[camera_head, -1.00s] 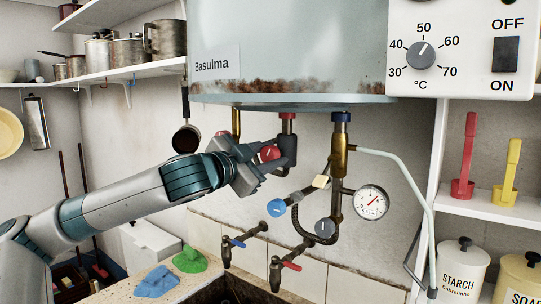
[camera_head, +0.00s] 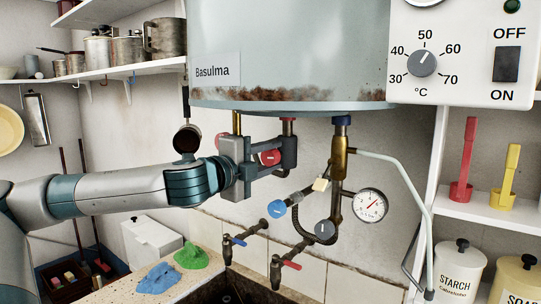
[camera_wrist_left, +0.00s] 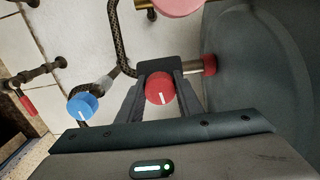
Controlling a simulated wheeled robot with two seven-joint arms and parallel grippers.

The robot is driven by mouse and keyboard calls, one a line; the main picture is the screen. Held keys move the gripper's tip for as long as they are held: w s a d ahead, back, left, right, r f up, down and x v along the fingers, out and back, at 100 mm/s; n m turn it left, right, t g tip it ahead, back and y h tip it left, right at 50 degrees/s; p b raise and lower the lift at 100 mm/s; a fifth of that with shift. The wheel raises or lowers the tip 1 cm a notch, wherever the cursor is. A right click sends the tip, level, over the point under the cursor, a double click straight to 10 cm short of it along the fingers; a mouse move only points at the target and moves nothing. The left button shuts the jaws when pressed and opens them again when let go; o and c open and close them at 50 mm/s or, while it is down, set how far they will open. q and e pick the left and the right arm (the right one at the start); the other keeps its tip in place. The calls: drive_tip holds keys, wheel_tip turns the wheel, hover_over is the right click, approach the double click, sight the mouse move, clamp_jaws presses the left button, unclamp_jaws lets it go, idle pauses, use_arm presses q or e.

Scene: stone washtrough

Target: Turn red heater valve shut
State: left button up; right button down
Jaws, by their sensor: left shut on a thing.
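The red heater valve knob (camera_head: 269,157) sits on a pipe under the boiler, with a pale mark on its face. My left gripper (camera_head: 284,153) reaches in level from the left, its fingers above and below the knob. In the left wrist view the red knob (camera_wrist_left: 159,87) lies between the two fingers of my left gripper (camera_wrist_left: 160,96), shut on it. The knob's white mark there points down and slightly right. The gripper hides part of the valve body. My right gripper is not in view.
The boiler (camera_head: 285,55) hangs just above the gripper. A blue knob (camera_head: 278,208), a grey knob (camera_head: 325,230) and a pressure gauge (camera_head: 370,205) are close by on the right. Taps (camera_head: 278,265) stand below.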

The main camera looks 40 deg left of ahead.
sight(266, 158)
use_arm(q)
drive_tip(key=shift+r+m, duration=0.15)
drive_tip(key=shift+m, duration=0.65)
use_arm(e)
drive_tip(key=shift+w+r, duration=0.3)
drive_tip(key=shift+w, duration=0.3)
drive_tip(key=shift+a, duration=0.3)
use_arm(q)
drive_tip(key=o, duration=1)
drive_tip(key=shift+a, duration=0.1)
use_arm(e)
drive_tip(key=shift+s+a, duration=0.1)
use_arm(q)
drive_tip(key=shift+o, duration=0.2)
drive_tip(key=shift+s, duration=0.1)
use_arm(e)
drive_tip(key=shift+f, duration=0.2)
